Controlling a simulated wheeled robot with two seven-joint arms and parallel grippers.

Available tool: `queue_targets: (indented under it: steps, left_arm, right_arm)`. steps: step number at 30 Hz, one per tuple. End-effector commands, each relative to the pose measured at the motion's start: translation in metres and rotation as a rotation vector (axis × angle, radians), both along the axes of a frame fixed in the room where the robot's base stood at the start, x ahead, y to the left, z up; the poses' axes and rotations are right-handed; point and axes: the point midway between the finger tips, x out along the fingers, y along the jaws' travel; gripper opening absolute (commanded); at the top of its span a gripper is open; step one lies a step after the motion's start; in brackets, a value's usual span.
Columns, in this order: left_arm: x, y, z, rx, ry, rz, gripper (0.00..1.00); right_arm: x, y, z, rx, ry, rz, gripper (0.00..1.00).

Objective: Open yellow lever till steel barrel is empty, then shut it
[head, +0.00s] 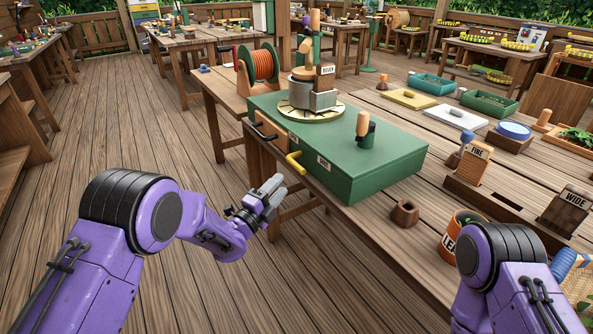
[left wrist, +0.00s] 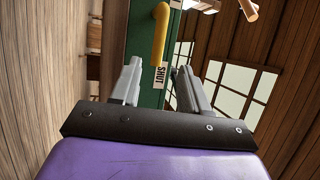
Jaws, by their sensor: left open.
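The steel barrel (head: 312,97) sits on a round cream plate on top of the green box (head: 372,158). The yellow lever (head: 295,162) sticks out of the box's near left side. In the left wrist view the yellow lever (left wrist: 160,38) hangs down, its tip above a SHUT label (left wrist: 161,76). My left gripper (head: 272,187) is open and empty, just below and left of the lever in the head view. In the left wrist view its fingers (left wrist: 158,68) are spread on either side of the label, apart from the lever. My right gripper is out of view. The barrel's inside is hidden.
A black handle (head: 263,131) is on the box's left side, behind the yellow lever. An orange reel (head: 258,66) stands behind the box. A brown cup (head: 404,213), an orange tub (head: 459,232) and FINE (head: 474,163) and WIDE (head: 567,211) blocks stand to the right.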

Motion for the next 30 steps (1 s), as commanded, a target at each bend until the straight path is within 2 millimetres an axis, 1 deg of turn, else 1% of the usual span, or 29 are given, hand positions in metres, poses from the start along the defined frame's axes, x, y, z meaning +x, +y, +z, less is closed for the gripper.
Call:
queue_targets:
  steps: [2, 9, 13, 18, 26, 27, 29, 30]
  left_arm:
    - [0.009, -0.006, 0.004, 0.003, -0.004, -0.001, 0.45]
    - [0.055, -0.033, 0.012, -0.002, 0.000, 0.002, 0.45]
    - [0.072, -0.044, 0.015, -0.001, 0.003, 0.000, 0.45]
    - [0.083, -0.050, 0.017, 0.000, 0.005, 0.002, 0.45]
    - [0.084, -0.050, 0.017, 0.000, 0.006, 0.003, 0.45]
    - [0.084, -0.050, 0.017, 0.000, 0.006, 0.003, 0.32]
    - [0.084, -0.050, 0.017, 0.000, 0.006, 0.003, 0.13]
    - [0.084, -0.050, 0.017, 0.000, 0.006, 0.003, 0.00]
  right_arm:
    - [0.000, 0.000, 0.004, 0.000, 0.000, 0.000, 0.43]
    - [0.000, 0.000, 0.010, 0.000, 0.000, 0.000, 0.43]
    - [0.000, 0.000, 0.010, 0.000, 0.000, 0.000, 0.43]
    - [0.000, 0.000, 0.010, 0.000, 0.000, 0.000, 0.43]
    - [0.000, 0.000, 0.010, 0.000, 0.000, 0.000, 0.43]
    - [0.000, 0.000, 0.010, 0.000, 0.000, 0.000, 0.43]
    - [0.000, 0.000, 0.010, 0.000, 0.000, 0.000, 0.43]
    - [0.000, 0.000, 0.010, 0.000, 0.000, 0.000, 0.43]
